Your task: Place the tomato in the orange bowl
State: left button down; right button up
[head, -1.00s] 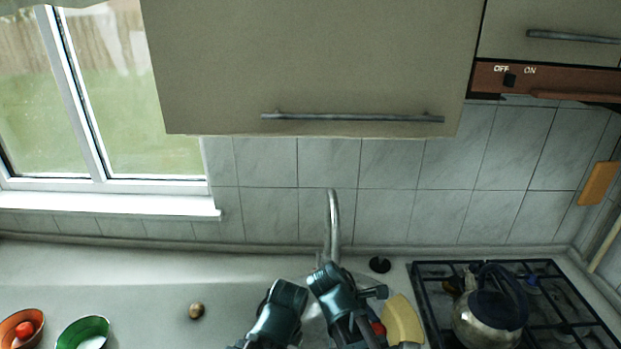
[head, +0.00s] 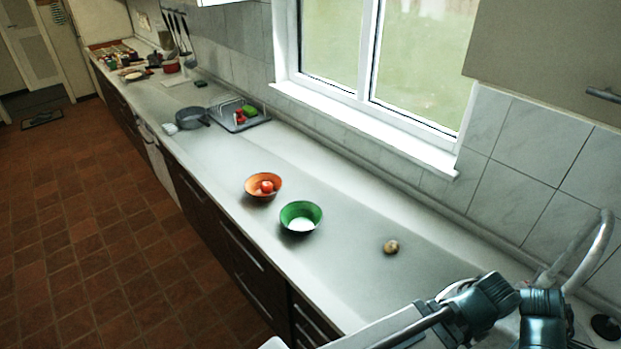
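Teal joints of my two arms show at the lower right, close together near the sink tap and well to the right of the bowl. No gripper fingers can be made out, so what the grippers hold is hidden.
A small brown round item (head: 391,246) lies farther right. A grey pan (head: 192,117) and a dish rack (head: 238,115) stand farther along. The curved tap (head: 599,235) rises beside my arms.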

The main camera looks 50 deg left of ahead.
aim_at(263, 202)
jog(key=k+j, duration=0.1)
jog(key=j, duration=1.65)
jog(key=j+u, duration=0.3)
jog(key=u, duration=1.9)
jog(key=i+j, duration=0.15)
jog(key=j, duration=0.15)
